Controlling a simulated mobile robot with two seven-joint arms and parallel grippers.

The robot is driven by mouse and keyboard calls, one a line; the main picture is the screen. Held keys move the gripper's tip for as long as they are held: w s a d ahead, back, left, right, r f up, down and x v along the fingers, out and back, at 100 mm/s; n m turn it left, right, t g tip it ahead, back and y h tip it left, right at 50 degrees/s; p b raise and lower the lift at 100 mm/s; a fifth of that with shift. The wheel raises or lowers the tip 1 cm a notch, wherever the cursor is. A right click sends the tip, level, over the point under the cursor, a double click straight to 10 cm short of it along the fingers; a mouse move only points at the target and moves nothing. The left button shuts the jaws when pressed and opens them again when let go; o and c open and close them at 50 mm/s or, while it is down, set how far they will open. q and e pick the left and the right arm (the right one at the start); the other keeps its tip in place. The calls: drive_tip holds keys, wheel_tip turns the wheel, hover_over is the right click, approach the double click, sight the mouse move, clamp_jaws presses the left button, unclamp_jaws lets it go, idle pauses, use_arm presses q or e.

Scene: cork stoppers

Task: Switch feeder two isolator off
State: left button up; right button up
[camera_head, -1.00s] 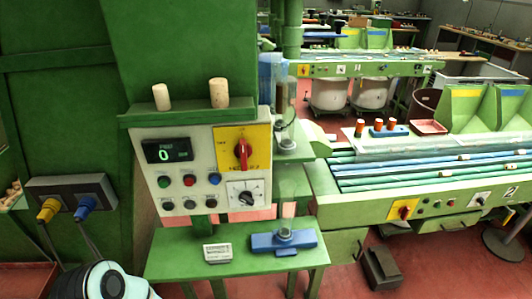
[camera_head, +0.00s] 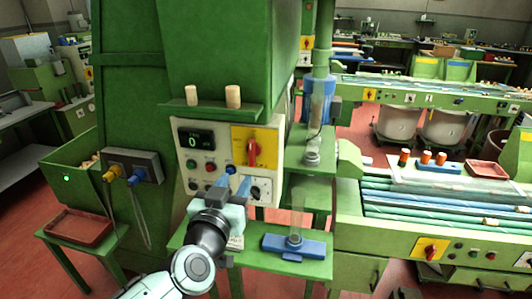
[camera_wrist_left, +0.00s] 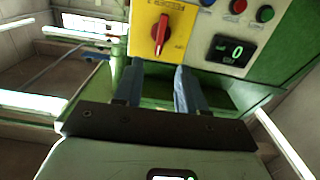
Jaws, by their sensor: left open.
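A control panel (camera_head: 214,166) on the green machine has a red rotary isolator knob (camera_head: 252,153) on a yellow plate (camera_head: 237,136). The knob stands about upright. My left gripper (camera_head: 233,183) is open and empty, its blue fingers in front of the panel's lower part, below the knob. In the left wrist view the gripper (camera_wrist_left: 158,68) has the red knob (camera_wrist_left: 160,35) just beyond and between its fingertips; no contact shows. Another red isolator knob (camera_head: 431,249), on a yellow plate, sits tilted on the right-hand conveyor's front. My right gripper is out of view.
A green shelf above the panel carries two corks (camera_head: 233,96). Below, a green table holds a blue fixture (camera_head: 280,246). A digital display (camera_head: 194,139) reads 0. Yellow and blue plugs (camera_head: 137,175) sit at left. The right-hand conveyor (camera_head: 398,223) stands beside the table.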

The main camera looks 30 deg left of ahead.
sight(251, 146)
use_arm(q)
drive_tip(key=x, duration=0.4)
drive_tip(key=r+p+x, duration=0.1)
drive_tip(key=x, duration=0.3)
drive_tip(key=r+x, duration=0.1)
drive_tip(key=x, duration=0.3)
drive_tip(key=shift+w+a+p, duration=0.1)
drive_tip(key=shift+w+p, duration=0.15)
drive_tip(key=shift+p, duration=0.1)
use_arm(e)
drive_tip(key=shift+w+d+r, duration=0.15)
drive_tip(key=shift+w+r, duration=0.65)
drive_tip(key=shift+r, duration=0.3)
use_arm(q)
clamp_jaws()
